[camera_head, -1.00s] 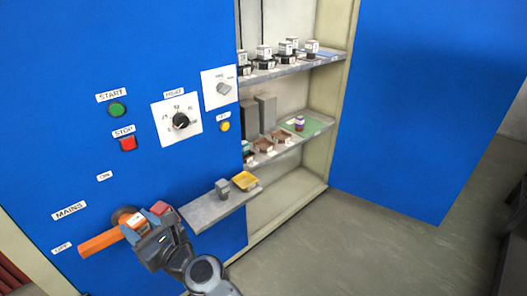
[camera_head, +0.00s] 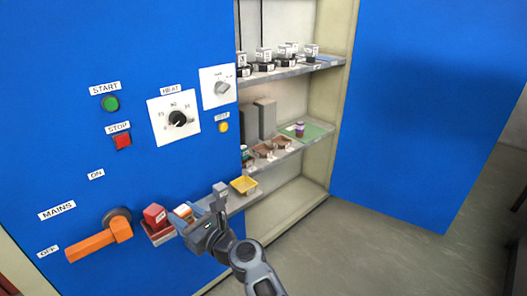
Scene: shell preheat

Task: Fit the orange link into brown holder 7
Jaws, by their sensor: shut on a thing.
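My gripper (camera_head: 190,213) is at the small grey ledge on the front of the blue cabinet. It is shut on the orange link (camera_head: 182,210), a small orange block with a white face, partly hidden by my fingers. Brown holders (camera_head: 264,151) (camera_head: 283,142) stand on the middle shelf inside the open cabinet, up and right of my gripper and well apart from it. Their labels are too small to read, so I cannot tell which is holder 7.
A red block (camera_head: 154,214) sits in a red tray (camera_head: 158,237) left of my gripper. A grey block (camera_head: 220,189) and yellow tray (camera_head: 243,185) are close on its right. The orange mains handle (camera_head: 98,240) juts out at left. A green mat (camera_head: 316,131) lies right of the holders.

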